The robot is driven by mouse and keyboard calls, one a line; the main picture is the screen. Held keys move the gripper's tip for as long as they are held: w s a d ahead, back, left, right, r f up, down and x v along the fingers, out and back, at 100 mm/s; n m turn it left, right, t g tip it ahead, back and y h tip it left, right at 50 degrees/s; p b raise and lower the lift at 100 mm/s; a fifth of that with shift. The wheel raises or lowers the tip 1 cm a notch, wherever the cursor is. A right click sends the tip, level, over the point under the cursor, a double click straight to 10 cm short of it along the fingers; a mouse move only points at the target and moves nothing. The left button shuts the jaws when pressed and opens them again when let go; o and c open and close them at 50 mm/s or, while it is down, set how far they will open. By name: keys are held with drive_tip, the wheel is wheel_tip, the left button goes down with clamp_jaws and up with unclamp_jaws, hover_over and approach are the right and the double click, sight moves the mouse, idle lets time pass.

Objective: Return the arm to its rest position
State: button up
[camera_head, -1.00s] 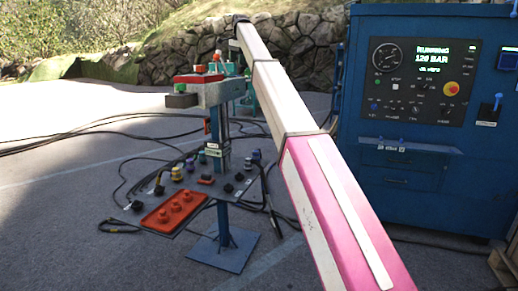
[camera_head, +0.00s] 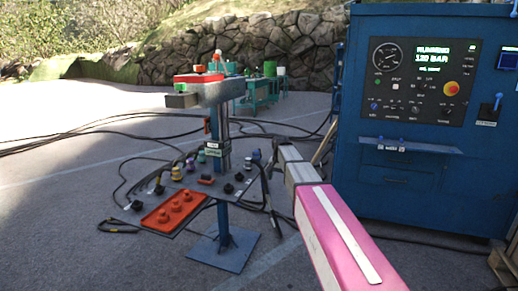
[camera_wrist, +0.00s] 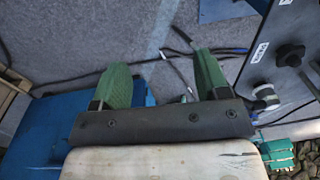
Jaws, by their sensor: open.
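My gripper (camera_wrist: 162,82) shows in the wrist view with its two green fingers spread apart and nothing between them. Below the fingers in that view are grey pavement and dark cables. In the head view my pink and white arm reaches up from the lower right and ends near the right side of the control stand. My gripper cannot be made out in the head view. The control stand (camera_head: 222,220) is blue, with a black panel of connectors and knobs. In the wrist view part of a black panel (camera_wrist: 285,60) lies to the right of the fingers, apart from them.
A blue hydraulic cabinet (camera_head: 410,190) with a lit display stands at the right. A red tray with knobs (camera_head: 173,212) sits at the panel's left. Cables (camera_head: 70,140) lie over the pavement. A green table (camera_head: 262,88) stands by the stone wall. Open pavement lies at the left.

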drive_tip(key=s+d+f+n, duration=0.1)
drive_tip(key=s+d+f, duration=0.2)
drive_tip(key=s+f, duration=0.3)
drive_tip(key=s+d+f+n, duration=0.1)
drive_tip(key=s+d+f, duration=0.2)
drive_tip(key=s, duration=1.1)
drive_tip(key=s+d+f+n, duration=0.2)
drive_tip(key=s+d+f, duration=0.1)
drive_tip(key=s+f, duration=0.6)
drive_tip(key=shift+s+d+f+g, duration=0.4)
drive_tip(key=shift+s, duration=0.45)
